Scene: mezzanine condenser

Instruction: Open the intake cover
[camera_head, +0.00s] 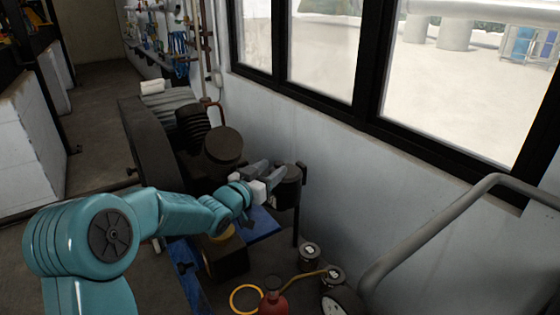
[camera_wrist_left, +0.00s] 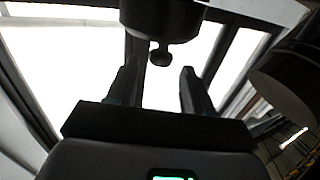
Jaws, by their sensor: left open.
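My left gripper (camera_head: 268,174) reaches in from the left over the dark machine, with its grey fingers pointing at a small dark cylinder (camera_head: 289,187) beside the white wall. In the left wrist view my gripper (camera_wrist_left: 159,84) is open, its two dark fingers apart with nothing between them. A dark rounded body (camera_wrist_left: 163,15) with a small knob (camera_wrist_left: 160,55) hangs just beyond the fingertips, roughly in line with the gap. It appears to be the intake cover, probably on that small cylinder. I cannot tell whether the fingers touch it. My right gripper is not in view.
A larger dark round canister (camera_head: 223,146) stands left of the gripper. A grey handrail (camera_head: 420,235) runs at the right. A red bottle (camera_head: 273,298), a yellow ring (camera_head: 244,299) and small metal canisters (camera_head: 309,255) are below. Windows (camera_head: 325,45) line the wall.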

